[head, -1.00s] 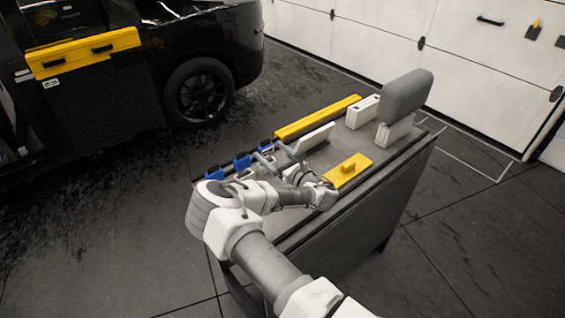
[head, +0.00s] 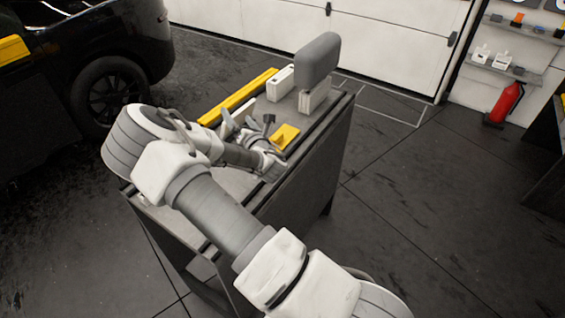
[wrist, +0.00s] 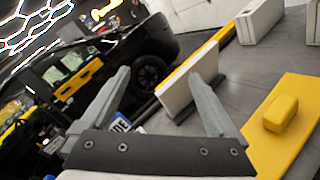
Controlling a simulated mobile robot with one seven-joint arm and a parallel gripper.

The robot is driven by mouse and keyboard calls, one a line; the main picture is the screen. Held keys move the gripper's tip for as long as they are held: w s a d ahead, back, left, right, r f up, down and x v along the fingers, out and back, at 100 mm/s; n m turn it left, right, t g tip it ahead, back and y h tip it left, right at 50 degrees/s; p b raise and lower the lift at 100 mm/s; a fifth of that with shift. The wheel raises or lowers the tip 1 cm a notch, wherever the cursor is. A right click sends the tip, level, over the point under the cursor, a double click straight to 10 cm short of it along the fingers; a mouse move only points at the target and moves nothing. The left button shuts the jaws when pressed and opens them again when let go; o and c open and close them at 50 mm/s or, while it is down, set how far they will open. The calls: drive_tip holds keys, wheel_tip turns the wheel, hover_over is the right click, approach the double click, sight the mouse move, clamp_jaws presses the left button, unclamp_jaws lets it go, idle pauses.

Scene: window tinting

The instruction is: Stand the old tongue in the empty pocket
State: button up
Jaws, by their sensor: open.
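My gripper (wrist: 159,75) is open, with its two grey fingers spread and nothing held between them. In the head view my gripper (head: 255,120) is over the bench, close to a thin white block (head: 228,122). In the wrist view this white block (wrist: 188,80) stands beyond the fingers, partly covered by the right one. A blue piece (wrist: 121,124) shows low between the fingers, mostly hidden by the gripper body. I cannot tell which piece is the old tongue, or make out an empty pocket. My arm hides the near part of the bench in the head view.
A yellow plate with a raised knob (head: 286,136) lies right of my gripper. A yellow strip (head: 240,95) runs along the bench's far left edge. A white box (head: 280,82) and a grey pad on a white base (head: 316,62) stand at the far end. A black car (head: 90,50) is left.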

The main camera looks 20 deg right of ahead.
drive_tip(key=s+d+r+m+g+h, duration=0.2)
drive_tip(key=s+d+r+m+g, duration=0.15)
drive_tip(key=m, duration=0.55)
drive_tip(key=s+d+r+m+g+h, duration=0.2)
drive_tip(key=s+r+m+g, duration=0.15)
drive_tip(key=m, duration=0.55)
drive_tip(key=s+a+r+m+g+y, duration=0.1)
drive_tip(key=s+r+m, duration=0.3)
drive_tip(key=s, duration=0.7)
drive_tip(key=s+a+r+m+g+y, duration=0.1)
drive_tip(key=s+a+r+m+g, duration=0.1)
drive_tip(key=s, duration=0.8)
drive_tip(key=s+a+r+m+g, duration=0.2)
drive_tip(key=s+a+r+m, duration=0.2)
drive_tip(key=s, duration=0.7)
wheel_tip(320, 180, up, 3)
drive_tip(key=shift+s+a+f+m+y, duration=0.15)
drive_tip(key=shift+s+a+m+y, duration=0.25)
drive_tip(key=shift+m, duration=0.4)
